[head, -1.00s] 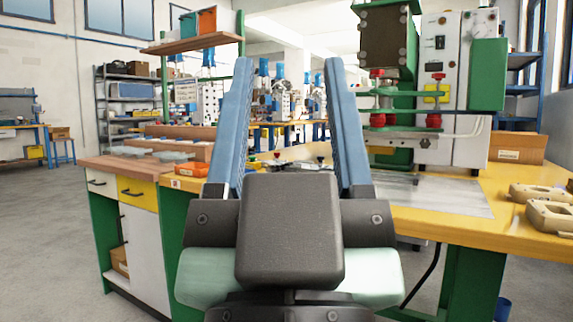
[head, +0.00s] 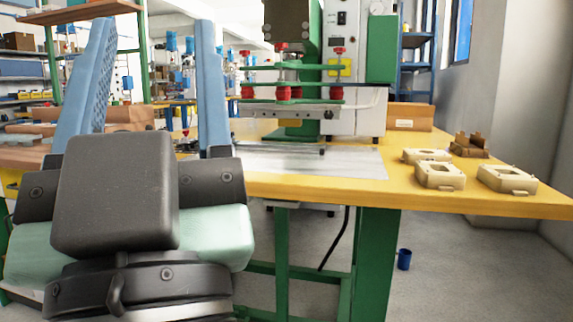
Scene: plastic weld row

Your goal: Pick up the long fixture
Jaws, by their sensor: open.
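My gripper (head: 152,85) is open and empty at the left of the head view, its two blue fingers standing upright and wide apart. I cannot tell for certain which thing is the long fixture. A brown bracket-like piece (head: 470,146) stands on the yellow table (head: 420,195) at the far right.
The green and white press (head: 355,75) stands behind the plate. Several cream plastic housings (head: 438,176) lie at the table's right. A cardboard box (head: 409,117) sits at the back. A blue bin (head: 404,260) is on the floor. The table's front edge is clear.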

